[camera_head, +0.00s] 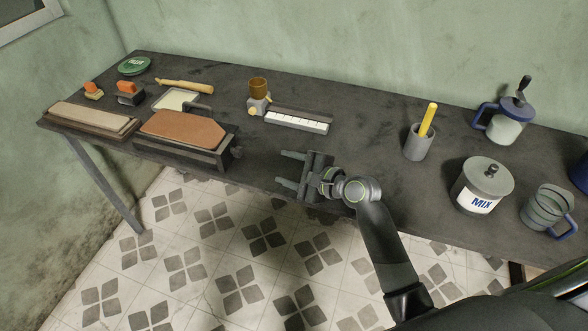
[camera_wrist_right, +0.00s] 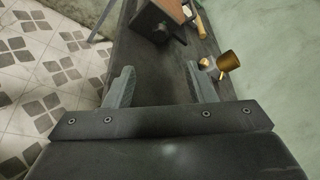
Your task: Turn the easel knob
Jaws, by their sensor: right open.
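A low dark easel-like stand (camera_head: 215,157) with a reddish-brown board (camera_head: 180,129) on it sits at the table's front left. A small dark knob (camera_head: 237,152) appears to stick out of its right end; it is too small to tell its turn. In the right wrist view, the stand (camera_wrist_right: 152,22) is at the top, beyond the fingertips. My right gripper (camera_head: 288,169) is open and empty, near the table's front edge, right of the stand and apart from it, fingers pointing left towards it. It shows in the right wrist view (camera_wrist_right: 160,78). My left gripper is not in view.
A ruler-like white strip (camera_head: 296,121) and a brown cup (camera_head: 259,87) on a cream base lie behind the gripper. A second long board (camera_head: 92,117) is at far left. A MIX pot (camera_head: 481,185), grey cup (camera_head: 418,142) and mugs stand right. Table between gripper and stand is clear.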

